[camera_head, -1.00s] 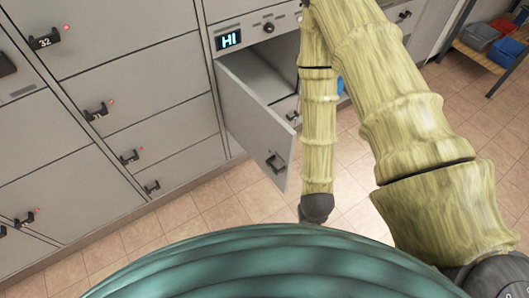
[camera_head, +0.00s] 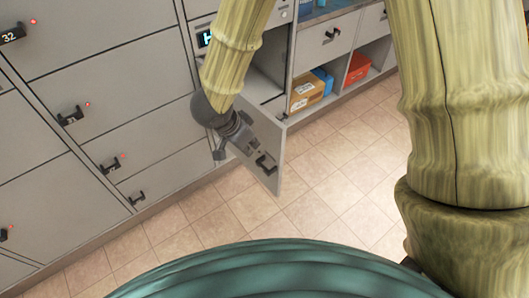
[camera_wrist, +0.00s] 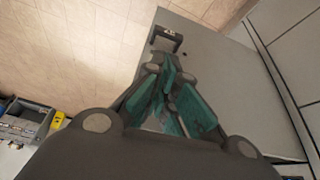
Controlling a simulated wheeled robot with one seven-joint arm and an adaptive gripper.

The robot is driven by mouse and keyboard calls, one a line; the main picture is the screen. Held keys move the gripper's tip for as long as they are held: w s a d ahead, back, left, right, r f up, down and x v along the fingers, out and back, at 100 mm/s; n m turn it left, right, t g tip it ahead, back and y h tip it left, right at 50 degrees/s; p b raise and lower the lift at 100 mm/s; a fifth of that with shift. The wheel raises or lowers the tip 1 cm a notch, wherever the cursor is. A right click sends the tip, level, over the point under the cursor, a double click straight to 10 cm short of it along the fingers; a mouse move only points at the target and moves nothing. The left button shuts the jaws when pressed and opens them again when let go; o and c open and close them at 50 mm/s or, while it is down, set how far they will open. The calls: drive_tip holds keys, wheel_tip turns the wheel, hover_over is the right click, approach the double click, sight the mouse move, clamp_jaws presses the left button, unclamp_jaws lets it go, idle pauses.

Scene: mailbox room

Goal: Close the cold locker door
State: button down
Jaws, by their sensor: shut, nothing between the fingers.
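The grey locker door (camera_head: 273,178) stands open, swung out from its compartment below a small lit display (camera_head: 203,38). Its black handle (camera_head: 265,163) is near the free edge. The handle (camera_wrist: 166,38) is just beyond the fingertips there. I cannot tell whether the fingers touch the panel. My arm hides part of the compartment.
Shut grey lockers (camera_head: 70,75) with black handles and red lights line the left. To the right are a drawer (camera_head: 325,42) and open shelves with a cardboard box (camera_head: 306,92) and a red box (camera_head: 357,68). The tiled floor (camera_head: 330,185) ahead is clear.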

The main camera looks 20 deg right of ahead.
drive_tip(key=w+d+f+b, duration=0.2)
drive_tip(key=w+d+f, duration=0.1)
drive_tip(key=d+f, duration=0.2)
wheel_tip(320, 180, down, 2)
drive_tip(key=shift+d+f+m, duration=0.15)
drive_tip(key=shift+f+m, duration=0.1)
drive_tip(key=shift+m, duration=0.05)
idle(0.6)
drive_tip(key=shift+w, duration=0.1)
